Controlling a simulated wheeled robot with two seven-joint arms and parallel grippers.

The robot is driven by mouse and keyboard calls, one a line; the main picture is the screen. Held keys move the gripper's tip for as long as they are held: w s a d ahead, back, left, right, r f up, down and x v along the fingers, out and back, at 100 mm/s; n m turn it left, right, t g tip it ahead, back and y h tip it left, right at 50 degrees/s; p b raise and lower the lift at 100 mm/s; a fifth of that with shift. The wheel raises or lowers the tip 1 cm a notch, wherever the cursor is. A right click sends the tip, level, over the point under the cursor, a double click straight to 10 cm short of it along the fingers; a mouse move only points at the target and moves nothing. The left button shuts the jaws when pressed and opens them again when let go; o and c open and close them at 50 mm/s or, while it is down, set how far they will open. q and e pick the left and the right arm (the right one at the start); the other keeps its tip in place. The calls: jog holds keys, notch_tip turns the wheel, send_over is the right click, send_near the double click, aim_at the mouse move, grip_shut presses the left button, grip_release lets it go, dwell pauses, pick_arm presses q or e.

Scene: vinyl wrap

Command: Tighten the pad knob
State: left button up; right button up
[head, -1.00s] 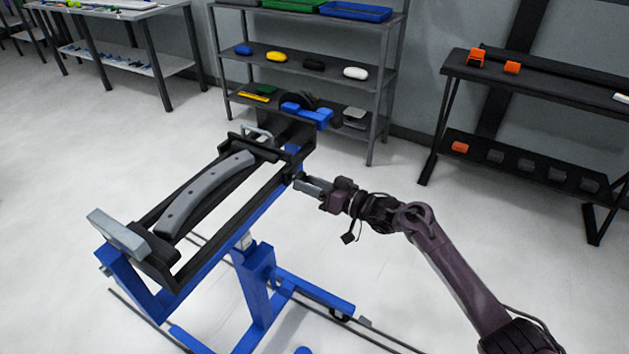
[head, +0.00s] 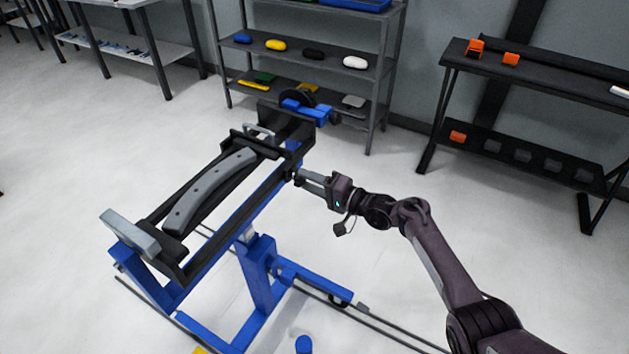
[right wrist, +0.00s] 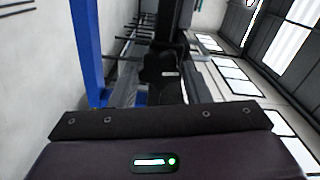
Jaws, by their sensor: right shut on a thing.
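The blue stand (head: 262,275) carries a long black frame with a grey curved, drilled pad (head: 215,185) lying along it. A small dark knob (head: 289,174) sits on the frame's right side. It also shows in the right wrist view as a black knob (right wrist: 160,68) with a white mark, between the fingers. My right gripper (head: 298,177) reaches it from the right and is shut on it. The fingertips partly hide the knob in the head view. My left gripper is not in view.
A grey shelf rack (head: 385,75) with small coloured items stands behind the stand. A dark bench (head: 540,85) with orange pieces is at the right. The floor between the bench and my right arm is clear.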

jog(key=shift+s+a+f+m+p, duration=0.15)
jog(key=shift+m+p, duration=0.05)
jog(key=shift+m, duration=0.35)
jog(key=shift+s+a+f+m+p, duration=0.1)
jog(key=shift+s+m+p, duration=0.05)
jog(key=shift+m, duration=0.4)
jog(key=o, duration=0.7)
jog(key=shift+o, duration=1.3)
jog(key=shift+r, duration=0.1)
jog(key=shift+o, duration=0.2)
jog(key=shift+w+r, duration=0.1)
jog(key=shift+w, duration=0.05)
